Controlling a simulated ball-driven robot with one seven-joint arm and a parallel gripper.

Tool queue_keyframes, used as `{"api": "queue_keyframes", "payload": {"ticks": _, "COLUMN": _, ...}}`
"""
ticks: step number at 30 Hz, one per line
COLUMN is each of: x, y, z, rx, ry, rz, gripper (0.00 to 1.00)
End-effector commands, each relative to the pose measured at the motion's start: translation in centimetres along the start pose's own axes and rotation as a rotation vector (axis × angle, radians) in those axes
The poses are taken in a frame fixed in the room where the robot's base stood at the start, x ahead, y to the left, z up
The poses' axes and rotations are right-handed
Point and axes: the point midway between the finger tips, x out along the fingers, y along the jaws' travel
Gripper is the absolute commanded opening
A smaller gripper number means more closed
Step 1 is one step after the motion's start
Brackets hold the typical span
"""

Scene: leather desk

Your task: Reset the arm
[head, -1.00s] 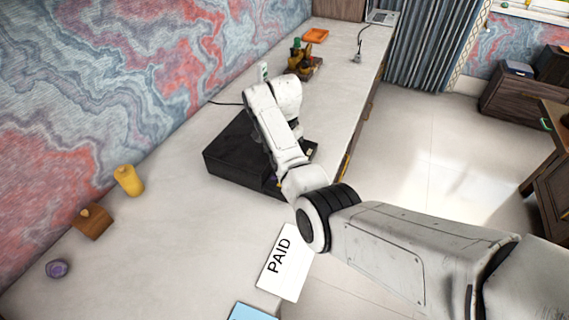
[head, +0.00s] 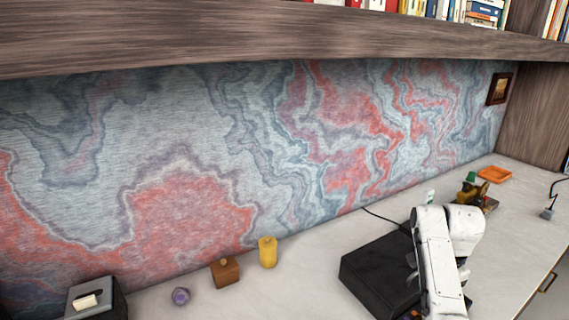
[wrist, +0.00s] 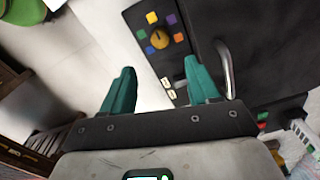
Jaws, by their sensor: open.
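In the wrist view my gripper (wrist: 160,92) shows two teal fingers spread apart with nothing between them. Beyond the fingers is a black box (wrist: 262,45) with a metal handle (wrist: 225,68). Its panel has a yellow knob (wrist: 159,38) and several coloured squares around it. In the head view my white arm stands in front of the black box (head: 372,270) at the lower right. My gripper is hidden in that view.
On the worktop stand a yellow container (head: 267,253), a wooden block (head: 225,272), a purple round item (head: 180,296) and a tissue box (head: 97,300). An orange tray (head: 495,174) lies farther back. A wooden shelf (head: 250,35) with books runs overhead.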

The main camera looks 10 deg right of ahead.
Motion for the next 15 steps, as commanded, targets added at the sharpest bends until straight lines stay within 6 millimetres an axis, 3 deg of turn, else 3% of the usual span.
{"api": "queue_keyframes", "payload": {"ticks": 5, "x": 3.6, "y": 2.6, "z": 1.9, "rx": -0.12, "ry": 0.017, "rz": 0.006, "gripper": 0.6}}
{"api": "queue_keyframes", "payload": {"ticks": 9, "x": 7.1, "y": 6.2, "z": 4.6, "rx": -0.295, "ry": 0.039, "rz": 0.005, "gripper": 0.6}}
{"api": "queue_keyframes", "payload": {"ticks": 15, "x": 10.8, "y": 12.3, "z": 8.7, "rx": -0.563, "ry": 0.064, "rz": 0.004, "gripper": 0.6}}
